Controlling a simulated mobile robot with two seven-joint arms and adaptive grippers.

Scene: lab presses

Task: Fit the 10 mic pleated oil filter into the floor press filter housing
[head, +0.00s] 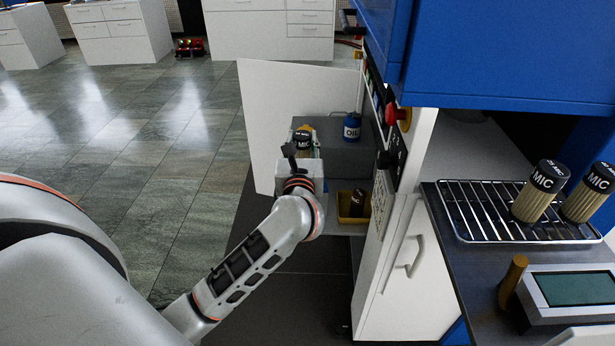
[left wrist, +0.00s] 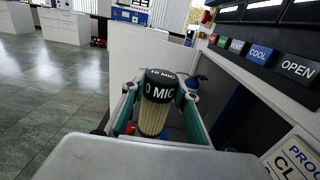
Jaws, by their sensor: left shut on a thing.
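The 10 mic pleated oil filter (left wrist: 154,117), a tan pleated cylinder with a black "10 MIC" cap, is upright between the green fingers of my left gripper (left wrist: 158,100). The gripper is shut on it. In the head view the filter's dark cap (head: 303,138) shows just beyond my left wrist, in front of or over the grey block of the floor press. I cannot make out the filter housing; my arm and the filter hide part of that area. My right gripper is not in view.
A blue OIL can (head: 352,127) stands on the grey block (head: 345,157). A yellow bin (head: 346,212) below holds a dark item. An open white door (head: 265,110) stands left. Two more MIC filters (head: 538,193) (head: 588,195) stand on a wire rack (head: 475,215). A red knob (head: 398,113) juts from the panel.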

